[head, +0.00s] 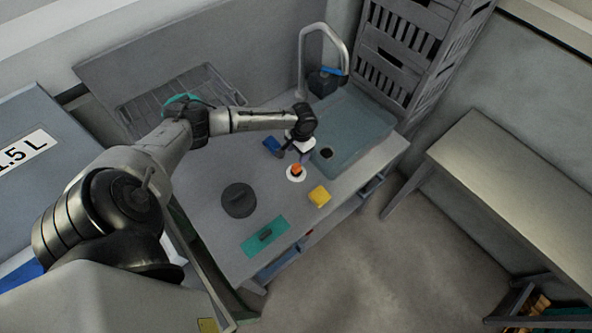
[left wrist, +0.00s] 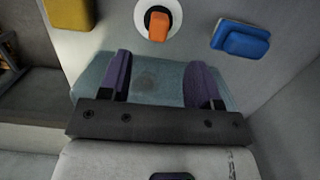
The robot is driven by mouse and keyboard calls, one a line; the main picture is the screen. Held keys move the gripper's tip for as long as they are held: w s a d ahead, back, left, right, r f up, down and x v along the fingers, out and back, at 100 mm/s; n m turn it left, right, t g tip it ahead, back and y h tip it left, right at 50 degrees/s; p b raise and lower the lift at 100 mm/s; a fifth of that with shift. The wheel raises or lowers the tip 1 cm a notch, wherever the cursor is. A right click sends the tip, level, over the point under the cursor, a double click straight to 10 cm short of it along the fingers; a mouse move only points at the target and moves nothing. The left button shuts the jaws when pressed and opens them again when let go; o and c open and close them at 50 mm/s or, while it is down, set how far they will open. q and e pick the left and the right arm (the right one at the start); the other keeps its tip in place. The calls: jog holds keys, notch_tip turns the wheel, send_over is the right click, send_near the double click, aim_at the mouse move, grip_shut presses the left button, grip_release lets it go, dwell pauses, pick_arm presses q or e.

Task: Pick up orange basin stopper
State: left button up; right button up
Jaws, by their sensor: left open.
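The orange basin stopper (head: 296,169) stands on a white round disc (head: 296,177) on the grey counter, in front of the sink basin. In the left wrist view the orange stopper (left wrist: 158,27) is near the top centre, beyond the fingertips. My left gripper (head: 305,156) is just above and beside the stopper in the head view. In the left wrist view its two purple fingers (left wrist: 160,78) are apart with nothing between them. The stopper is not touched by the fingers in that view. My right gripper is not in view.
A blue block (head: 271,146) and a yellow block (head: 319,196) lie on either side of the stopper. A dark round disc (head: 238,200) and a teal mat (head: 250,246) lie nearer. The basin (head: 367,126) with its tap (head: 346,51) is behind. Counter between these is clear.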

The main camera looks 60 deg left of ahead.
aim_at(296, 166)
pick_arm(q)
jog(key=f, duration=0.4)
jog(key=shift+s+d+f, duration=0.1)
jog(key=shift+s, duration=0.1)
jog(key=shift+s+f, duration=0.2)
jog(key=shift+f, duration=2.4)
jog(key=shift+c, duration=0.2)
jog(key=c, duration=1)
jog(key=shift+r, duration=0.1)
